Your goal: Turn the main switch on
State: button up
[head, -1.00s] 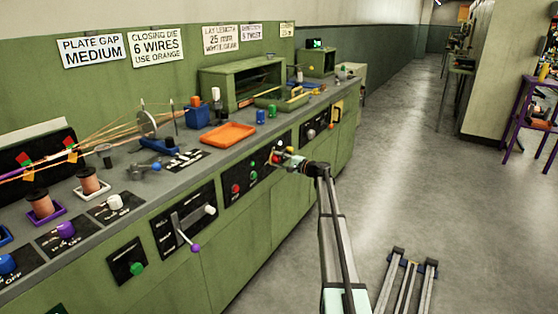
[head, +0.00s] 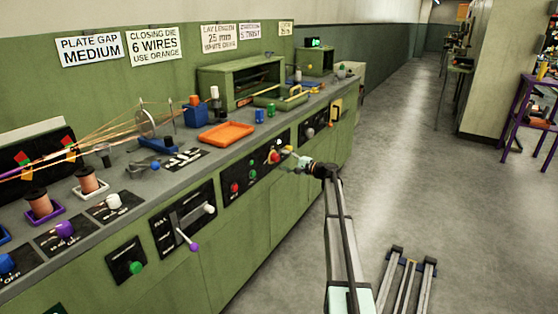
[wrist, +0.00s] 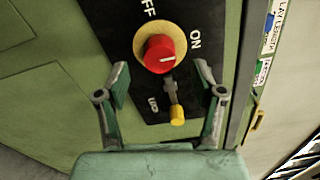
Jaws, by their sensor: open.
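The main switch is a red rotary knob (wrist: 160,53) on a yellow ring, on a black panel marked OFF and ON in the wrist view. A pale mark shows on the knob's face; which label it points to is hard to tell. The knob also shows small in the head view (head: 274,157). My gripper (wrist: 162,71) is open, with one finger to each side below the knob, and nothing is held. In the head view my gripper (head: 290,158) is just right of the knob, facing the panel. Whether it touches the knob cannot be told.
A small lever with a yellow tip (wrist: 177,114) sits below the knob, between my fingers. A yellow handle (wrist: 257,126) is to the right. The green bench (head: 228,240) carries an orange tray (head: 226,135) and other controls.

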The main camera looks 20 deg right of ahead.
jog(key=v, duration=0.7)
jog(key=shift+s+d, duration=0.2)
jog(key=shift+s, duration=0.1)
